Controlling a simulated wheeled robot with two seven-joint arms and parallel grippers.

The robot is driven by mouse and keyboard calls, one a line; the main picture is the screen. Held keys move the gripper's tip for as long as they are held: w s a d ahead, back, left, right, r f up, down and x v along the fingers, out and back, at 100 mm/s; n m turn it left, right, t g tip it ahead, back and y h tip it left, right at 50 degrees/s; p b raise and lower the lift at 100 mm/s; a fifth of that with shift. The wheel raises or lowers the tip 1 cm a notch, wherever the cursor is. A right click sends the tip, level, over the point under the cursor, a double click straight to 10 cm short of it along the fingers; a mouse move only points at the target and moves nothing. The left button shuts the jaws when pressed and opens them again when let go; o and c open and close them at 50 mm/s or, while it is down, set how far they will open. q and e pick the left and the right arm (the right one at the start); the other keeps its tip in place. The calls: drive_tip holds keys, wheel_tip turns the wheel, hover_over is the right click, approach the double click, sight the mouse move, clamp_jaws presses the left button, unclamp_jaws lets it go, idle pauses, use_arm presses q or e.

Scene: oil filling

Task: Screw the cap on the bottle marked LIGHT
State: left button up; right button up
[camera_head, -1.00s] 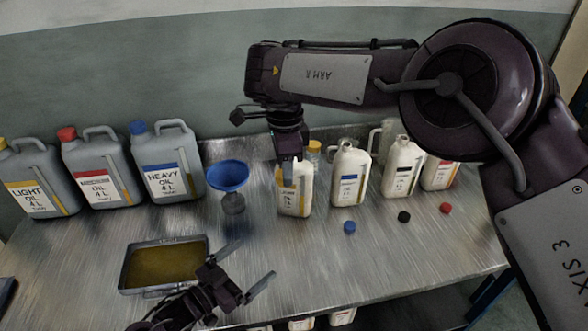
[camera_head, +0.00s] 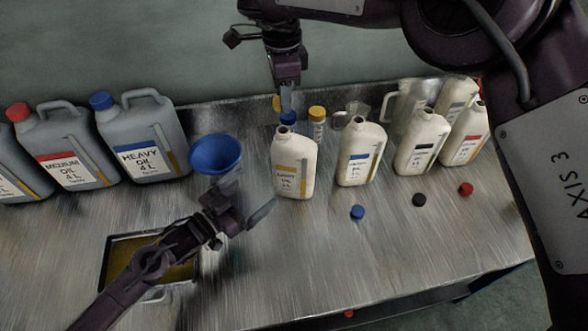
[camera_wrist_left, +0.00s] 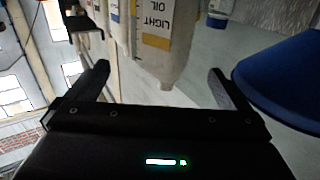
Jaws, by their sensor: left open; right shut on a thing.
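The LIGHT bottle (camera_head: 295,168) is cream with a yellow-banded label. It stands upright on the metal table, and its mouth shows uncapped. My right gripper (camera_head: 286,98) is above and behind that mouth in the picture, shut on a small yellow thing that looks like the cap (camera_head: 276,103); the fingers partly hide it. My left gripper (camera_head: 246,195) is open and empty, left of the bottle. In the left wrist view the LIGHT bottle (camera_wrist_left: 160,45) appears upside down, ahead of and between the open fingers (camera_wrist_left: 160,85), apparently not touched.
A blue funnel (camera_head: 216,154) stands close to my left gripper. More cream bottles (camera_head: 358,152) stand at right, with loose blue (camera_head: 357,212), black (camera_head: 419,200) and red (camera_head: 466,188) caps before them. Large grey cans (camera_head: 142,140) stand left; an oil tray (camera_head: 112,240) is front left.

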sight(283, 167)
use_arm(q)
drive_tip(key=x, duration=1.2)
drive_tip(key=c, duration=1.7)
drive_tip(key=shift+f, duration=0.15)
drive_tip(key=shift+c, duration=0.2)
use_arm(e)
drive_tip(key=shift+w+d+f, duration=0.1)
drive_tip(key=shift+d+f, duration=0.25)
drive_tip(key=shift+f, duration=0.45)
drive_tip(key=shift+w+d+f, duration=0.1)
drive_tip(key=shift+d+f, duration=0.3)
drive_tip(key=shift+f, duration=0.45)
drive_tip(key=shift+d+f, duration=0.35)
drive_tip(key=shift+f, duration=0.45)
